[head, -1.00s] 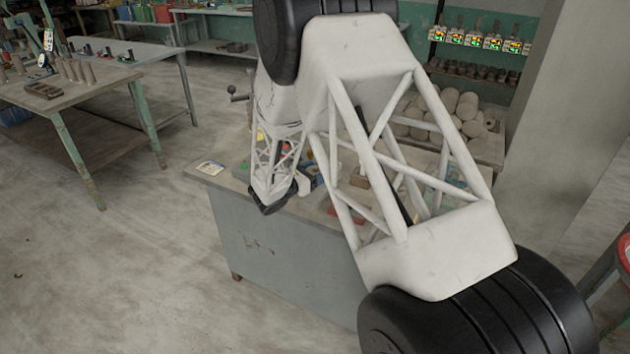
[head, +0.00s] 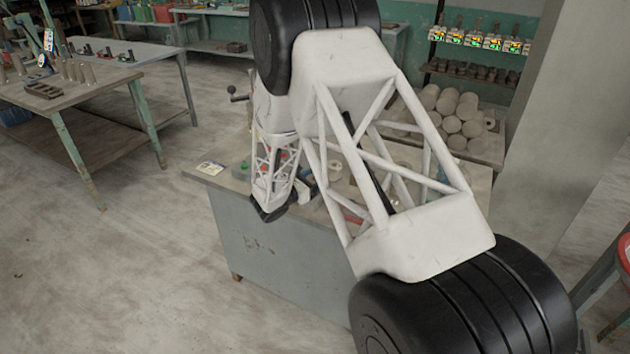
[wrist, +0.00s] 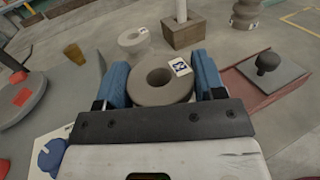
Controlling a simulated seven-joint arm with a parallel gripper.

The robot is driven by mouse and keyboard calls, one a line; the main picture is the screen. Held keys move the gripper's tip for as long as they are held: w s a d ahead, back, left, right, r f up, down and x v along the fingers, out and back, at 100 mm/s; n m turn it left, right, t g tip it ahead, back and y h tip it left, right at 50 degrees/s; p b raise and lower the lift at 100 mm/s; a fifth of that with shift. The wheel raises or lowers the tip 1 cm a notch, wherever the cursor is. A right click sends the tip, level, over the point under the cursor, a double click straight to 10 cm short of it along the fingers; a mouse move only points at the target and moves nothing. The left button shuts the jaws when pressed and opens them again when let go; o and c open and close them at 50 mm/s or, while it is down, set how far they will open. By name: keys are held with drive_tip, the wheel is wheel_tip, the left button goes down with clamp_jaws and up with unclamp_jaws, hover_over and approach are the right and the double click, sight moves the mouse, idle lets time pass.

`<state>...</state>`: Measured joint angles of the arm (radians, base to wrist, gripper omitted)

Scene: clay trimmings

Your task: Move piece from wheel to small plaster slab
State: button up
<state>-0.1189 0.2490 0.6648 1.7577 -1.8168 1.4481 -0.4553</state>
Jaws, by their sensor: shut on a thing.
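In the wrist view my gripper (wrist: 165,86) has its two blue fingers on either side of a thick grey-brown clay ring (wrist: 150,92). It is shut on this ring, which carries a white tag with a dark blue mark. A grey disc (wrist: 15,112), possibly the wheel, is cut off at the left edge, with red patches on it. I cannot tell which thing is the small plaster slab. In the head view my own arm covers much of the worktop, and I cannot make out the held ring.
A pale ring (wrist: 128,42) with a tag and a wooden block (wrist: 183,36) with an upright rod stand beyond the gripper. A brown cup (wrist: 74,54) stands at left.

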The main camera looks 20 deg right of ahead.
drive_tip(key=shift+f, duration=0.15)
drive_tip(key=o, duration=1.1)
drive_tip(key=shift+v, duration=6.05)
drive_tip(key=shift+r, duration=0.2)
